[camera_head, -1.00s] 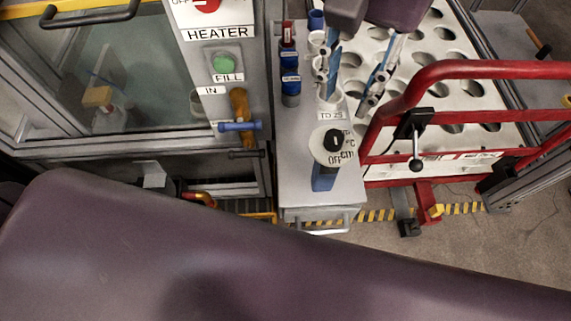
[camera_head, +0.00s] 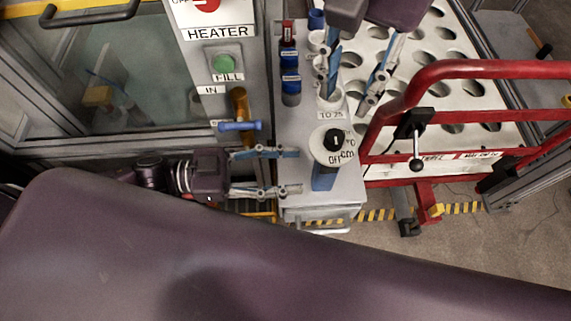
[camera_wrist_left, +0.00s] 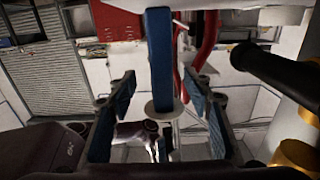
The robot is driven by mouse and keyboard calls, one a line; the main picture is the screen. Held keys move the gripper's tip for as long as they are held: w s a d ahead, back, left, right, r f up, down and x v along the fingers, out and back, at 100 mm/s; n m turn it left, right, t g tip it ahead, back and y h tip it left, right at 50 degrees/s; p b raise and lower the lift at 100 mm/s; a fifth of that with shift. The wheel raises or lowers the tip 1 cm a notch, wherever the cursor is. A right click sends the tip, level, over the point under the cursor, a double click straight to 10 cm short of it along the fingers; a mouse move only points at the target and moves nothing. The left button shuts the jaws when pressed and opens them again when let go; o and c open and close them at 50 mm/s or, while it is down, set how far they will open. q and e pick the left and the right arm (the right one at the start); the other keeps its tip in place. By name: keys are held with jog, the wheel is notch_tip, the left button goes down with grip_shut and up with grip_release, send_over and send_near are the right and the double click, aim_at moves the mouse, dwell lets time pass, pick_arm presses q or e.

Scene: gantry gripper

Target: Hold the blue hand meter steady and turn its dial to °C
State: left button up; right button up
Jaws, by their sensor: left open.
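The blue hand meter (camera_head: 323,181) stands at the front end of the narrow grey cart, with a pale round face and a black dial (camera_head: 334,140) on top. OFF and cm labels show beside the dial; the other label is hard to read. My left gripper (camera_head: 298,171) is open just left of the meter's blue body, fingertips pointing at it, with no visible contact. In the left wrist view the blue body (camera_wrist_left: 160,60) appears between the spread fingers (camera_wrist_left: 160,84). My right gripper (camera_head: 347,105) is open, hanging from above behind the dial.
Blue and red-capped items (camera_head: 290,75) and white cups stand farther back on the cart (camera_head: 300,130). A red rail (camera_head: 400,105) with a black lever runs close on the right. The heater cabinet's blue-handled valve (camera_head: 240,126) is left of the cart.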

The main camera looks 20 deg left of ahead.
aim_at(315, 167)
pick_arm(q)
jog(key=shift+w+r, duration=0.15)
jog(key=shift+w+d, duration=0.15)
jog(key=shift+d, duration=0.25)
jog(key=x, duration=0.6)
jog(key=shift+d, duration=0.35)
